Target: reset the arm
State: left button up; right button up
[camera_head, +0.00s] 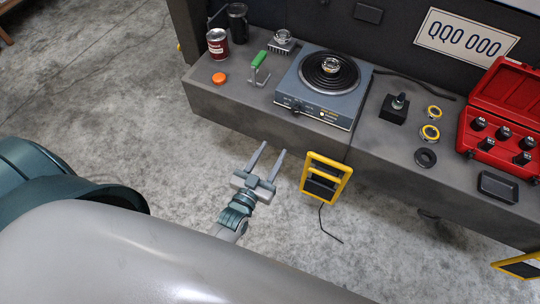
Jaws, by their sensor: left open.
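My left gripper (267,164) shows in the head view in front of the bench, over the concrete floor. Its two fingers are apart and nothing is between them. They point up in the picture toward the bench's front face. My left arm's large grey link fills the lower left and hides part of the floor. My right gripper does not show.
A yellow-framed work light (341,169) is right of the gripper.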

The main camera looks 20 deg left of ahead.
pick_arm(q)
jog(key=shift+s, duration=0.3)
jog(key=shift+f, duration=0.1)
dwell(0.3)
jog(key=s+d+f+m+g+h, duration=0.1)
jog(key=s+d+f+g, duration=0.2)
jog(key=f, duration=0.8)
jog(key=s+f+g, duration=0.3)
jog(key=s+f, duration=0.3)
jog(key=f, duration=0.4)
jog(key=s+a+f+m+g, duration=0.1)
jog(key=s+f+g, duration=0.4)
jog(key=s+f, duration=0.8)
jog(key=shift+s+f, duration=0.4)
jog(key=shift+f, duration=0.35)
